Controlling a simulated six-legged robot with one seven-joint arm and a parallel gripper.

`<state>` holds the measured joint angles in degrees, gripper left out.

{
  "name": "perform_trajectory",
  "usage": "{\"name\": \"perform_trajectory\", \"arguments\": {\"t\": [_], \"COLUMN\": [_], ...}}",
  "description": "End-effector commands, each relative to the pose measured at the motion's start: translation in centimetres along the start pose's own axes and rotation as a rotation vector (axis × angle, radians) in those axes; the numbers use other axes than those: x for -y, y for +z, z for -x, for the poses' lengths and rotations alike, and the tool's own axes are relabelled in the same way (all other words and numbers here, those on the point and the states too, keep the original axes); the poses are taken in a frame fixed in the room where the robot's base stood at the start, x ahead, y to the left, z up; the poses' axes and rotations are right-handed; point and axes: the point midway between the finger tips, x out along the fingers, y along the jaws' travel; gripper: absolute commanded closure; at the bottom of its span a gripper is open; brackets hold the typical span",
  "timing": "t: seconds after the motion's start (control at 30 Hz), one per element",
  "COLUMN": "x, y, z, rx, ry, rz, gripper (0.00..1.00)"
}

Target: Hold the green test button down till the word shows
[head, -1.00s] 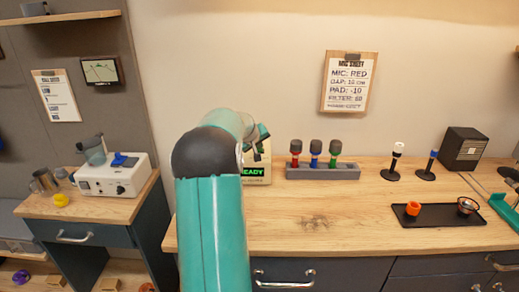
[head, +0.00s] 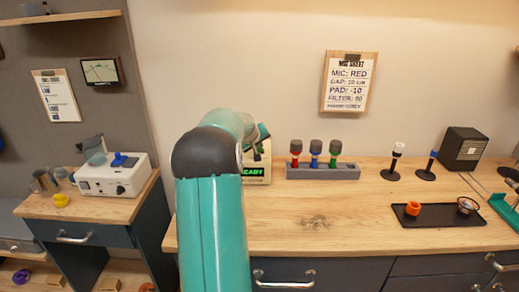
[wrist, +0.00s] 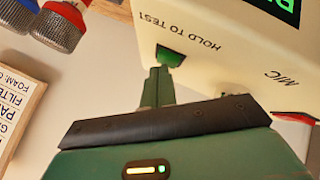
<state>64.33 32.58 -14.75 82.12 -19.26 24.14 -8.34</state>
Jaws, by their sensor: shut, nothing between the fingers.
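The cream tester box (wrist: 215,65) stands on the wooden counter, partly hidden behind my arm in the head view. Its green test button (wrist: 171,56) sits beside the printed words HOLD TO TEST in the wrist view. My gripper (wrist: 161,72) is shut and empty, with its fingertips right at the button and seemingly touching it. How far the button is pressed cannot be told. Part of the lit display (wrist: 287,8) also shows in the wrist view.
A grey rack (head: 322,172) holds red, blue and green microphones right of the box. Farther right are two small stands, a black tray (head: 438,218) and a dark speaker (head: 464,149). The counter's front middle is clear. A clipboard sheet (head: 350,82) hangs above.

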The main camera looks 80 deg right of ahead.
Motion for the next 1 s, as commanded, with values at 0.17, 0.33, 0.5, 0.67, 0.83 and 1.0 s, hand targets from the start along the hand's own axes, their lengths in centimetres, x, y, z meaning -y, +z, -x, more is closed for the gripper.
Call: {"name": "perform_trajectory", "arguments": {"t": [0.17,0.33,0.5,0.67,0.83,1.0], "x": [0.1,0.1,-0.1,-0.6,-0.9,-0.9], "y": [0.1,0.1,-0.1,-0.6,-0.9,-0.9], "z": [-0.1,-0.1,0.1,0.8,1.2,1.3], "rx": [0.002,0.002,0.001,-0.001,0.000,0.000], "ry": [-0.001,-0.001,-0.001,0.000,0.000,0.000], "rz": [0.000,0.000,0.000,0.000,0.000,0.000], "gripper": [1.00,1.00,1.00,1.00,1.00,1.00]}}
